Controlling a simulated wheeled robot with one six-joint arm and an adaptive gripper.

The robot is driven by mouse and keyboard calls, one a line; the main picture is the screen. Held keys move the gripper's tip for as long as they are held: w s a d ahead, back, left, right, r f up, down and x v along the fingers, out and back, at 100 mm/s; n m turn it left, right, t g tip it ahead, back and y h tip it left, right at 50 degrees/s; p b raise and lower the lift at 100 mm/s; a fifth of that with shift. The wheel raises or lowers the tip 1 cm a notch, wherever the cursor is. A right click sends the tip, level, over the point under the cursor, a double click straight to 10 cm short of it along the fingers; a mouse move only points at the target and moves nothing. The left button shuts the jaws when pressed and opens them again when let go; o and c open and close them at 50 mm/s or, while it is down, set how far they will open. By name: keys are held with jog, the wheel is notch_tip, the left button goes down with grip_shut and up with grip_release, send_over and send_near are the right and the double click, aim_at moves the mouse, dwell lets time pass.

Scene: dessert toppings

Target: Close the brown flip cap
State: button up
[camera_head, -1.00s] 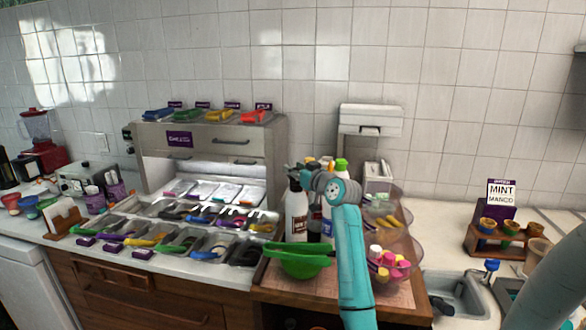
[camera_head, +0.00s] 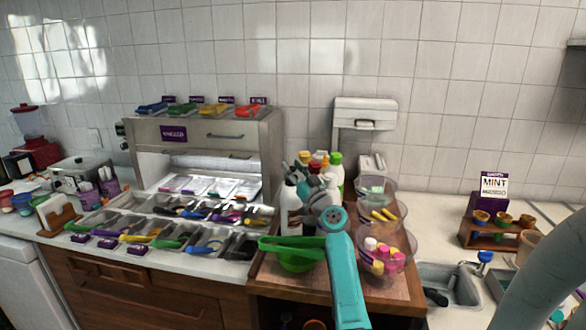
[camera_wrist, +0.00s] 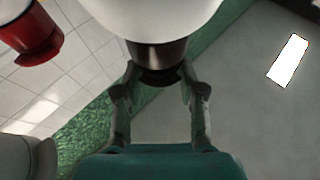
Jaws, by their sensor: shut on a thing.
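A white bottle (camera_wrist: 160,14) with a dark brown cap (camera_wrist: 160,55) fills the top middle of the wrist view. My gripper (camera_wrist: 158,76) has one finger on each side of the cap and is shut on it. Whether the cap's lid is up or down cannot be told. In the head view my gripper (camera_head: 306,180) is among the clustered bottles, close to a white bottle (camera_head: 290,208) at their left. My own arm and the gripper hide the cap there.
Other bottles (camera_head: 337,165) crowd behind my gripper, and a red bottle (camera_wrist: 30,35) shows in the wrist view. Clear tiered bins (camera_head: 400,215) are close on the right. Topping trays (camera_head: 185,235) lie left.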

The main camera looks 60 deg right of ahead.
aim_at(293, 166)
jog(key=shift+f, duration=0.25)
jog(key=o, duration=1.1)
jog(key=shift+o, duration=0.2)
jog(key=shift+r, duration=0.1)
jog(key=shift+r, duration=0.1)
notch_tip(293, 166, up, 10)
jog(key=shift+f, duration=0.1)
